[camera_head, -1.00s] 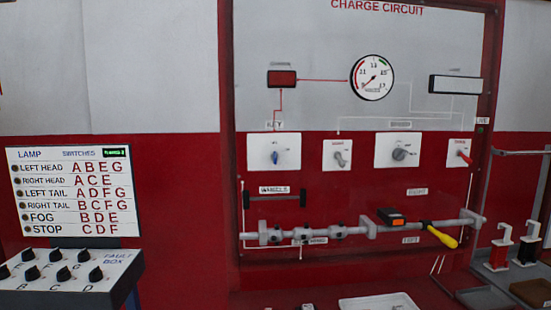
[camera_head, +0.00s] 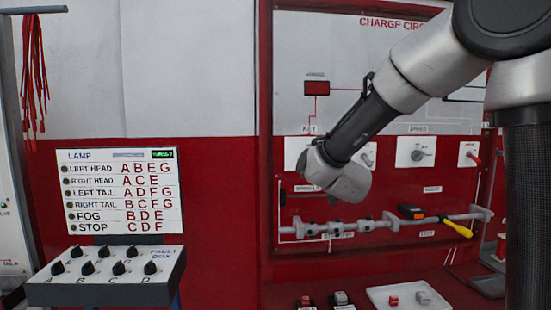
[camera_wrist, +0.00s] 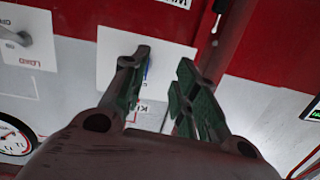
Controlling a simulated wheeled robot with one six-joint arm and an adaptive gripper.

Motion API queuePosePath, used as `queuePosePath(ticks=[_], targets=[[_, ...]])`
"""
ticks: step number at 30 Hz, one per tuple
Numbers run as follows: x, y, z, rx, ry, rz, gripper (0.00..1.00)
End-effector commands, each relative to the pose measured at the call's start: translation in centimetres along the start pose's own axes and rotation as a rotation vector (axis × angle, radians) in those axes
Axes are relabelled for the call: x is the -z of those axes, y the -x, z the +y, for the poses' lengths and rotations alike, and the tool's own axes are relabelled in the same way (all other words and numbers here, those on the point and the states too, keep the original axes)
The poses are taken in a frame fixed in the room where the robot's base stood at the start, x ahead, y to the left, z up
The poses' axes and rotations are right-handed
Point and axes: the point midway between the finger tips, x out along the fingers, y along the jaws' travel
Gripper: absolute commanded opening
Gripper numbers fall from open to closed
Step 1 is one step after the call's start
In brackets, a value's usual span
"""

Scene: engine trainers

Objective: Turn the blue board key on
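The blue board key (camera_wrist: 149,70) shows as a thin blue sliver beside the left finger in the wrist view, on a white plate (camera_wrist: 112,50) marked KEY. The finger partly covers it, so its turned position cannot be told. My gripper (camera_wrist: 165,65) is open, with its two dark green-padded fingers apart and pointing at the plate. The key appears just inside the left finger; I cannot tell whether they touch. In the head view my arm hides the key, and only the left part of the key plate (camera_head: 292,152) shows.
The charge circuit board carries a grey load knob (camera_wrist: 20,38), a speed knob (camera_head: 417,155) and a red switch (camera_head: 472,156). Below are a grey rail (camera_head: 375,225) and a yellow-handled tool (camera_head: 457,228). A fault box (camera_head: 105,272) stands left. Red cables (camera_head: 35,80) hang far left.

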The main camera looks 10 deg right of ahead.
Motion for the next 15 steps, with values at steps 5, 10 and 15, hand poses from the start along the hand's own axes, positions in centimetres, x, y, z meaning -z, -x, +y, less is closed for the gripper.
queuePosePath(ticks=[5,10,15], targets=[[2.5,-0.1,1.3,-0.058,0.037,0.109,0.29],[2.8,-2.3,1.5,-0.059,0.049,0.109,0.29],[3.1,-5.2,1.6,-0.058,0.047,0.11,0.29]])
